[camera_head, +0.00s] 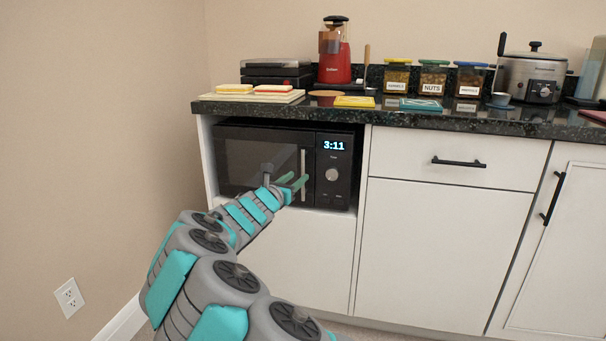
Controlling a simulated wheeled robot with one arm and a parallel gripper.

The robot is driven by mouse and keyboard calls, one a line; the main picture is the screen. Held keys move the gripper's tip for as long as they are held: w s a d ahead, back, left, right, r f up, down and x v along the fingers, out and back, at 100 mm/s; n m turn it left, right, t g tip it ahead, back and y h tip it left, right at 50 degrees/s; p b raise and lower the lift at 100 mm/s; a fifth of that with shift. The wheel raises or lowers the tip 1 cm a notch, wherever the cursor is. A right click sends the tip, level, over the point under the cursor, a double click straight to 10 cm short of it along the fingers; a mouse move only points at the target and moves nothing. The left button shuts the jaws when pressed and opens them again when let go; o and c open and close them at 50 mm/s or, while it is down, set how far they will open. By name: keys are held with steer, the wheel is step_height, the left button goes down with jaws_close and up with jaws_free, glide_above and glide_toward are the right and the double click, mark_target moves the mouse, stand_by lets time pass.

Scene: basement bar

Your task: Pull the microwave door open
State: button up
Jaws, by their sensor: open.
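The black microwave (334,150) sits in an open niche of the white cabinet, under the counter. Its door (245,160) looks shut. A pale vertical handle (303,163) runs along the door's right edge, beside the control panel with a lit 3:11 display and a round knob. My gripper (292,182) is open and in front of the lower part of the handle, with its green-tipped fingers close to it. I cannot tell whether the fingers touch the handle. My arm and gripper hide the lower part of the door.
The dark countertop (440,117) above holds a red blender (334,62), food jars (433,78), a cooker (530,75) and sandwiches on a board. A drawer (450,165) and cabinet doors are to the right.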

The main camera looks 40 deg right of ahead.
steer(key=shift+x, duration=2.5)
jaws_close()
